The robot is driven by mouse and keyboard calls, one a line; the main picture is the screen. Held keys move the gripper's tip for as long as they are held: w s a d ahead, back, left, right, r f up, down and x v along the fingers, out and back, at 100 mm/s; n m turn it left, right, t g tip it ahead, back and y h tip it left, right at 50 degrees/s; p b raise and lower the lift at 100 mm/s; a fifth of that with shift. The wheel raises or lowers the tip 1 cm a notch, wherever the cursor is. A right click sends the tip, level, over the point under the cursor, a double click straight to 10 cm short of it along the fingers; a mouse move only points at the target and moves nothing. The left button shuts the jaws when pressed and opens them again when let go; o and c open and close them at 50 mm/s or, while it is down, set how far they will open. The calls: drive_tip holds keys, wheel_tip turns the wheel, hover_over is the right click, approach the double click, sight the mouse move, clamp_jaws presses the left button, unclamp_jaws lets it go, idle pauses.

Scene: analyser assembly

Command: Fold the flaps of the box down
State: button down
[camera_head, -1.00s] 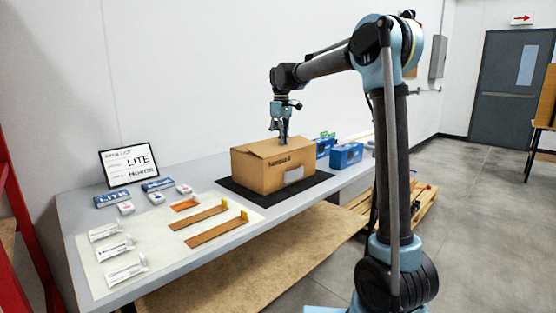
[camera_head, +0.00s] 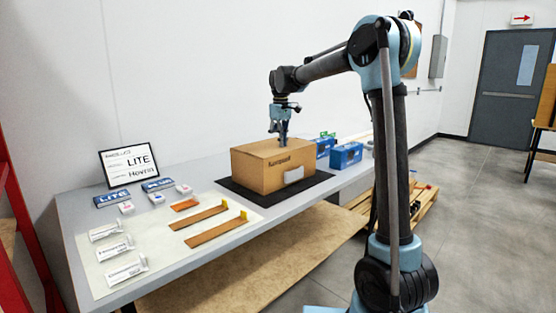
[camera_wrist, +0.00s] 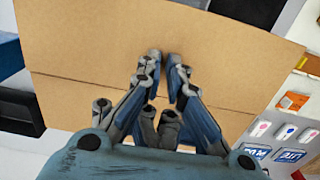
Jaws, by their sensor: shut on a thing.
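The brown cardboard box (camera_head: 262,178) stands on a black mat (camera_head: 236,187) on the table. Its top looks flat and closed, with a white label on the right-hand side. My gripper (camera_head: 282,143) points down at the top of the box. In the wrist view, the box top (camera_wrist: 85,55) fills much of the picture, with a seam running across it. My gripper (camera_wrist: 163,57) has its fingertips close together at the top, beyond the seam. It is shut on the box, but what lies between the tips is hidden.
Blue boxes (camera_head: 346,155) stand just right of the box. To its left lie brown strips with yellow ends (camera_head: 216,233), small packets and white pouches. A framed sign (camera_head: 129,165) stands at the back left against the wall (camera_head: 60,90).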

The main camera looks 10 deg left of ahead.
idle(0.4)
wheel_tip(320, 180, up, 7)
drive_tip(key=shift+r, duration=0.2)
idle(0.5)
drive_tip(key=s+d+f+m+t, duration=0.15)
drive_tip(key=s+d+f, duration=0.25)
drive_tip(key=s+d, duration=0.6)
drive_tip(key=s+d+f+m+g, duration=0.1)
drive_tip(key=s+d+f+m, duration=0.2)
drive_tip(key=s+d, duration=0.65)
drive_tip(key=s+d+f+m, duration=0.2)
drive_tip(key=s+d+f, duration=0.2)
drive_tip(key=s+f, duration=0.2)
drive_tip(key=s+d+f+m+t, duration=0.1)
drive_tip(key=s+d+f, duration=0.3)
drive_tip(key=s+f, duration=0.3)
drive_tip(key=s+d+f+m, duration=0.2)
drive_tip(key=s+d+f, duration=0.2)
drive_tip(key=s+f, duration=0.3)
wheel_tip(320, 180, down, 2)
drive_tip(key=shift+s+d+f+m+t, duration=0.15)
drive_tip(key=shift+d+f+m+t, duration=0.1)
drive_tip(key=shift+d+m+t, duration=0.1)
drive_tip(key=shift+s, duration=0.1)
